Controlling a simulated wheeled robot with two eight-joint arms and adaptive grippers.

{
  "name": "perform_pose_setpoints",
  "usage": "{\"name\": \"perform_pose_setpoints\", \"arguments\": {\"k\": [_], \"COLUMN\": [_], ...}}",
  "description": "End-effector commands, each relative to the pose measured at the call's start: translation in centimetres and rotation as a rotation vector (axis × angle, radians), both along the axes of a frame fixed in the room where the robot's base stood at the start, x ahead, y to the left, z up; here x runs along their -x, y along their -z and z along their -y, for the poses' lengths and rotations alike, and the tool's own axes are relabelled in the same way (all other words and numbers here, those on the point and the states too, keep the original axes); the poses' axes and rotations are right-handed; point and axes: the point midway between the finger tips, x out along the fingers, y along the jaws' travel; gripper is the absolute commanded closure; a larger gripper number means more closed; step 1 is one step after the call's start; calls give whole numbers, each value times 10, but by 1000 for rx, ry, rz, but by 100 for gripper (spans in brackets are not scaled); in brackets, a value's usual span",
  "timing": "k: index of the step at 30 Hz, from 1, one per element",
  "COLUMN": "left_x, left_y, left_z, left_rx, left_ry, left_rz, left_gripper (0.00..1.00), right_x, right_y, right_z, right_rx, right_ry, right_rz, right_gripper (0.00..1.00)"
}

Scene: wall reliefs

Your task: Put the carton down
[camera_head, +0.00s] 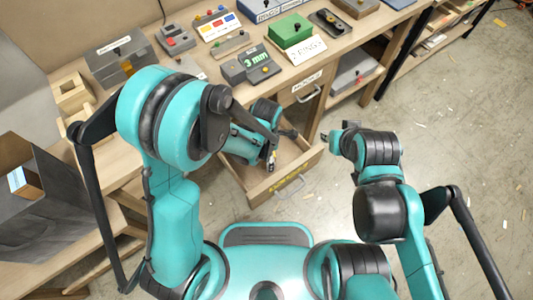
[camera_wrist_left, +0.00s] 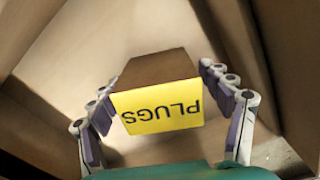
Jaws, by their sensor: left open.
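The carton (camera_wrist_left: 158,95) is a small brown box with a yellow face reading PLUGS, upside down in the left wrist view. It sits between the two spread fingers of my left gripper (camera_wrist_left: 168,108), with a gap visible on at least part of each side. In the head view my left gripper (camera_head: 281,150) is down inside an open wooden drawer (camera_head: 283,187); the arm and gripper mostly hide the carton there. The carton appears to rest on the drawer floor. My right gripper (camera_head: 335,133) is empty, right of the drawer, with its fingers apart.
The workbench above the drawer holds a green box (camera_head: 290,30), a grey 3 mm block (camera_head: 250,65) and a grey case (camera_head: 120,58). A dark open bin (camera_head: 45,190) stands at the left. The floor at right is mostly clear.

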Motion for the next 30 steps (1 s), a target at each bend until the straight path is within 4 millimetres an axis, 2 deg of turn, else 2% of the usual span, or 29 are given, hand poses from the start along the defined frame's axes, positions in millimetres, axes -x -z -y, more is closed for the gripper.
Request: {"name": "perform_pose_setpoints", "arguments": {"k": [5,12,16,21,26,30], "left_x": [0,0,0,0,0,-1], "left_y": [-24,-80,-103,-120,-123,-133], "left_z": [0,0,0,0,0,-9], "left_rx": [0,0,0,0,0,8], "left_ry": [0,0,0,0,0,64], "left_rz": [0,0,0,0,0,21], "left_gripper": [21,21,21,21,21,21], "right_x": [0,0,0,0,0,0], "right_y": [-14,-37,-45,-51,-51,-51], "right_z": [0,0,0,0,0,0], "right_rx": [0,0,0,0,0,0], "right_ry": [0,0,0,0,0,0], "right_rz": [0,0,0,0,0,0], "right_gripper": [69,69,69,69,69,69]}}
